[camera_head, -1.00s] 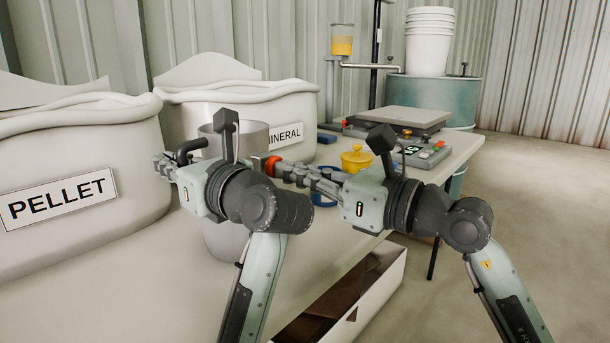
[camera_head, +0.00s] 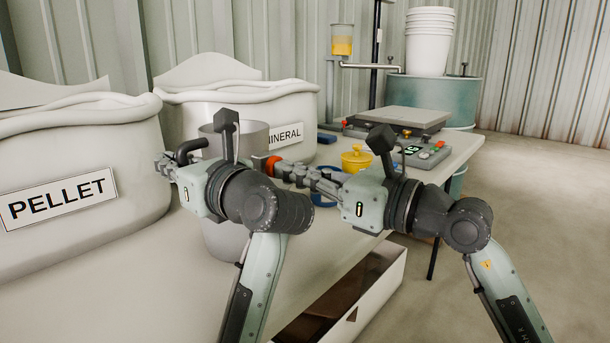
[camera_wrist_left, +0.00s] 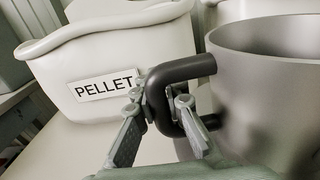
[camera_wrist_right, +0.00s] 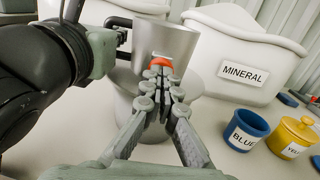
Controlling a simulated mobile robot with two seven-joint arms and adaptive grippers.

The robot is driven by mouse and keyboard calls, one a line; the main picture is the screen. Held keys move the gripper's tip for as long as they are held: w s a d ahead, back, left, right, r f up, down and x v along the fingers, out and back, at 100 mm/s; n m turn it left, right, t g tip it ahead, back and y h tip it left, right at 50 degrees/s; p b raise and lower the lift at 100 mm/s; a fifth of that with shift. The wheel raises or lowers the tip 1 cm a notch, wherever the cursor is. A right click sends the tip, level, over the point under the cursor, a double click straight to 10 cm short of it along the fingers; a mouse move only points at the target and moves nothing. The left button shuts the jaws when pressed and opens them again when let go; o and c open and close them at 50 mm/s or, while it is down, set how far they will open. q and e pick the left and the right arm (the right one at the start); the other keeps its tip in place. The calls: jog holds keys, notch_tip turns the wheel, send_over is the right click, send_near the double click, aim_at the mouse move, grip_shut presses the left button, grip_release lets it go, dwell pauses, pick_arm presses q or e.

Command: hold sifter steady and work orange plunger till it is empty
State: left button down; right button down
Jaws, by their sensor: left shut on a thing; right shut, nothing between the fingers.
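The sifter is a grey metal cup (camera_head: 255,136) with a black handle (camera_wrist_left: 186,70) and an orange plunger (camera_wrist_right: 160,61) on its side. My left gripper (camera_wrist_left: 162,100) is shut on the black handle, with the sifter upright. My right gripper (camera_wrist_right: 162,84) is shut and empty, its fingertips at the orange plunger. I cannot tell whether they touch it. A pale container (camera_wrist_right: 126,103) stands below the sifter. The inside of the sifter is hidden.
The PELLET bag (camera_head: 60,250) and MINERAL bag (camera_head: 250,95) stand behind. The blue cup (camera_wrist_right: 245,137) and yellow cup (camera_wrist_right: 292,140) stand to the right. A scale (camera_head: 405,117) sits further back. An open box (camera_head: 365,318) lies in front, below.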

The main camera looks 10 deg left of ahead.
jog(key=v, duration=1.4)
jog(key=shift+f, duration=0.1)
dwell(0.4)
pick_arm(q)
jog(key=c, duration=1.5)
grip_release()
